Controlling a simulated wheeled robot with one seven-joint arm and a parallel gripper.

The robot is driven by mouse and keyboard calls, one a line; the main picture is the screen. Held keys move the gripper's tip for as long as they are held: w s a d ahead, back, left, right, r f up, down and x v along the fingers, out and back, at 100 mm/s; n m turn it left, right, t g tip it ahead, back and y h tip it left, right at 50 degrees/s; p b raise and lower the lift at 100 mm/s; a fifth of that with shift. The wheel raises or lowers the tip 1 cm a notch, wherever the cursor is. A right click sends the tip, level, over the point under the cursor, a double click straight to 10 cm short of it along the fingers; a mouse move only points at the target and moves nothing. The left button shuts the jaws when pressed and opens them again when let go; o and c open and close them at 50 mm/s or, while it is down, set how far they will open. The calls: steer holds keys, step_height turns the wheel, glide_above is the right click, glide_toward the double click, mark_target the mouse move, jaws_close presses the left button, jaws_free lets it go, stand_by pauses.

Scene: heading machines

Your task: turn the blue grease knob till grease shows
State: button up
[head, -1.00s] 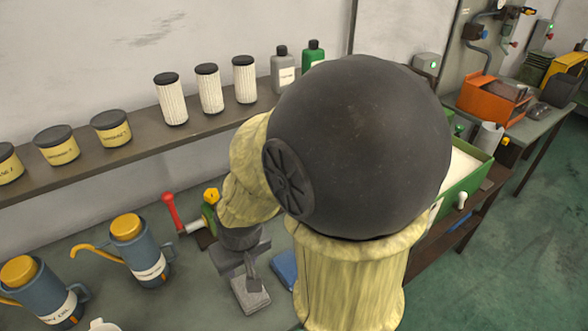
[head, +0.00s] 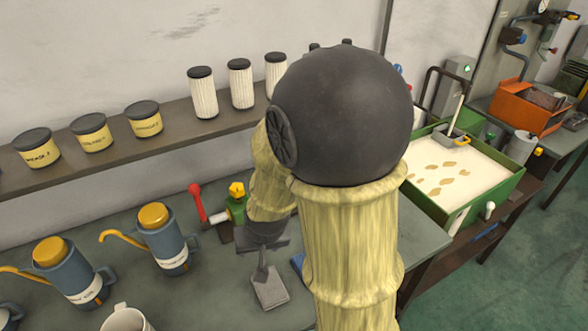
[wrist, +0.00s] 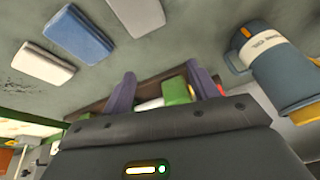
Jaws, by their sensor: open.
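A small blue spot (head: 397,68) shows just right of my dark elbow in the head view; most of it is hidden. A blue knob (head: 521,39) sits on pipework at the far right wall. I cannot tell which is the grease knob, and no grease is clearly seen. My gripper (head: 262,262) points down over the bench, partly hidden by my arm. In the wrist view my gripper (wrist: 161,86) is open, its two fingers apart. Beyond them is a green fitting (wrist: 176,91), which in the head view (head: 236,206) has a red handle and yellow knob.
Blue-grey oil jugs (head: 168,246) stand on the bench at left. A grey block (head: 270,288) lies below my gripper; a blue block (wrist: 78,34) and a white block (wrist: 45,63) lie beside it. A green-walled tray (head: 505,187) of pale liquid stands right. A shelf (head: 110,158) holds tins and filters.

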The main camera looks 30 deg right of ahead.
steer(key=w+d+f+m+t+h, duration=0.1)
steer(key=w+f, duration=0.1)
steer(key=w+d+f+m+t+h, duration=0.1)
steer(key=w+f+m+h, duration=0.1)
steer(key=w, duration=0.1)
steer(key=w+d+f+m+t+h+p, duration=0.1)
steer(key=w+f+m+h, duration=0.1)
steer(key=w, duration=0.1)
steer(key=shift+d+t, duration=0.4)
steer(key=d+r+m+t+h+p, duration=0.1)
steer(key=d+r+t+h, duration=0.2)
steer(key=r+t+h, duration=0.2)
steer(key=shift+w+d+r+h, duration=0.25)
steer(key=shift+w+d+h, duration=0.15)
steer(key=shift+h, duration=0.8)
steer(key=p+x, duration=0.5)
steer(key=x, duration=1.1)
steer(key=shift+w+r, duration=0.1)
steer(key=shift+r, duration=0.05)
steer(key=shift+w+d, duration=0.45)
steer(key=shift+w, duration=0.05)
